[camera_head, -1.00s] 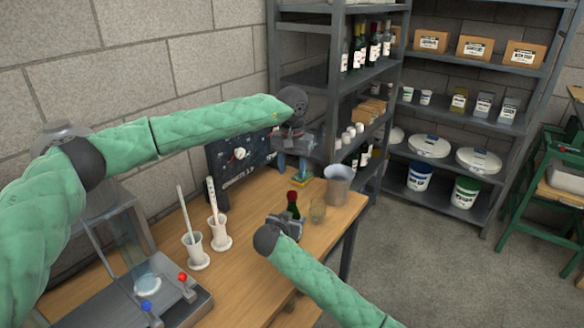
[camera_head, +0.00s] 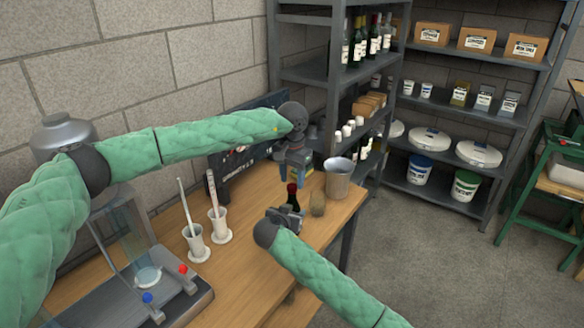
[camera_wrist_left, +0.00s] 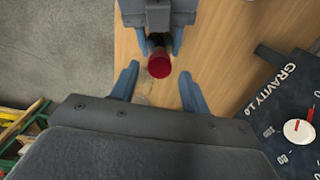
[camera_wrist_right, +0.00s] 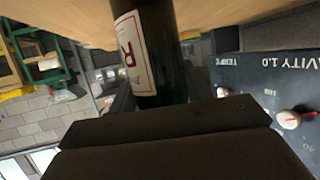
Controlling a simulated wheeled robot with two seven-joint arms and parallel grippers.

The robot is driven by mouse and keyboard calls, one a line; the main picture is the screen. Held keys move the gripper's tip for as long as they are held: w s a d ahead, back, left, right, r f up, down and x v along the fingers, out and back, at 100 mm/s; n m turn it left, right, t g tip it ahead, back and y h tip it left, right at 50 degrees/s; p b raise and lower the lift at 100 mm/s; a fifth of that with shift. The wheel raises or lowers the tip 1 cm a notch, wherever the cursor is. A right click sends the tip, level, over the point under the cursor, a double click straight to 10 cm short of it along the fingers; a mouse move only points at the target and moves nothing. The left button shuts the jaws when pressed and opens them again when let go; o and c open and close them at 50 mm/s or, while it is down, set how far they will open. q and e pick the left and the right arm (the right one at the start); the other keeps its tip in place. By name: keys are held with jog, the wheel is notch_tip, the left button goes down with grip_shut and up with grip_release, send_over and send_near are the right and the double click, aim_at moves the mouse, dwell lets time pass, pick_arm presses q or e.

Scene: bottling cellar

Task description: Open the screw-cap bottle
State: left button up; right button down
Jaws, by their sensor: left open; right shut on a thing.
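The dark bottle (camera_wrist_right: 165,45) with a white label stands upright over the wooden table; its red cap (camera_head: 291,187) is on top. My right gripper (camera_head: 282,216) is shut on the bottle's body, low beneath the cap. The right gripper also shows at the top of the left wrist view (camera_wrist_left: 158,38). My left gripper (camera_head: 292,179) is open, pointing down just above the cap. In the left wrist view the red cap (camera_wrist_left: 159,65) lies between and slightly ahead of the open fingertips (camera_wrist_left: 160,85), not touching either. The bottle's base is hidden.
A grey metal pail (camera_head: 338,180) and a small glass (camera_head: 318,203) stand right of the bottle. Two white cylinders with rods (camera_head: 196,243) stand to the left. A dark gravity board (camera_head: 235,165) is behind. Steel shelves (camera_head: 310,80) stand beyond the table.

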pick_arm(q)
jog(key=shift+f, duration=0.95)
grip_shut()
jog(key=n, duration=1)
jog(key=shift+r+n, duration=0.1)
jog(key=shift+n, duration=0.2)
jog(key=n, duration=0.5)
jog(key=shift+n, duration=0.3)
jog(key=n, duration=0.4)
